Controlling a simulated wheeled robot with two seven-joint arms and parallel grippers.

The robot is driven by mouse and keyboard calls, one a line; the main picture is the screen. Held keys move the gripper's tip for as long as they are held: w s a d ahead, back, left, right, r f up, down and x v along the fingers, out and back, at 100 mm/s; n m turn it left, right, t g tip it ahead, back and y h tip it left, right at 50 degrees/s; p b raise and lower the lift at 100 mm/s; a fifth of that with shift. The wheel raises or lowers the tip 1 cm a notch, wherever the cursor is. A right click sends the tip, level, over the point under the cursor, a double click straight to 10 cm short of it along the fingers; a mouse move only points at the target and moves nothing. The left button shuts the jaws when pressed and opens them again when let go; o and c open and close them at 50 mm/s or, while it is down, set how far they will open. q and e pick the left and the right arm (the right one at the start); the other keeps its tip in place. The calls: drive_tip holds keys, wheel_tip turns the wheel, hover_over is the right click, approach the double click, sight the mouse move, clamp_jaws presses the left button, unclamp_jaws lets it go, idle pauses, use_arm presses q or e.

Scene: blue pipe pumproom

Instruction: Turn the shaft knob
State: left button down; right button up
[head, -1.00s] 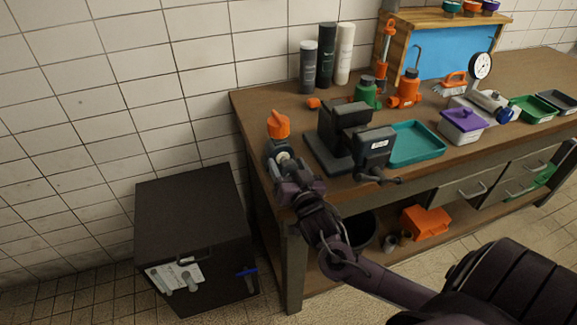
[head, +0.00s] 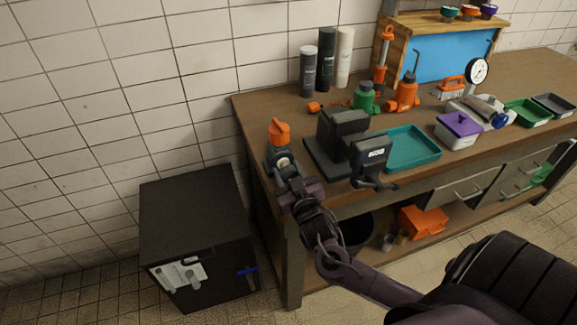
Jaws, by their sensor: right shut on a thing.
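The shaft knob (head: 279,132) is an orange cap near the left front corner of the workbench. It sits on a grey body just beyond my right gripper. My right gripper (head: 281,157) reaches in from the lower right and is shut at the knob. Its wrist and fingers hide much of the lower part, so the exact contact is hard to see. My left gripper is out of view.
A dark vise (head: 341,140) stands just right of my right gripper, with a teal tray (head: 413,147) beyond it. Several bottles (head: 326,60) stand by the wall. A black cabinet (head: 196,215) is on the floor to the left.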

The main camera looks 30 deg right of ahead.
sight(290, 176)
drive_tip(key=o, duration=1)
drive_tip(key=b+v, duration=0.1)
drive_tip(key=v, duration=0.5)
drive_tip(key=shift+s+f, duration=0.1)
drive_tip(key=shift+s, duration=0.3)
drive_tip(key=shift+s+a, duration=0.2)
drive_tip(key=shift+s, duration=0.3)
drive_tip(key=shift+a, duration=0.1)
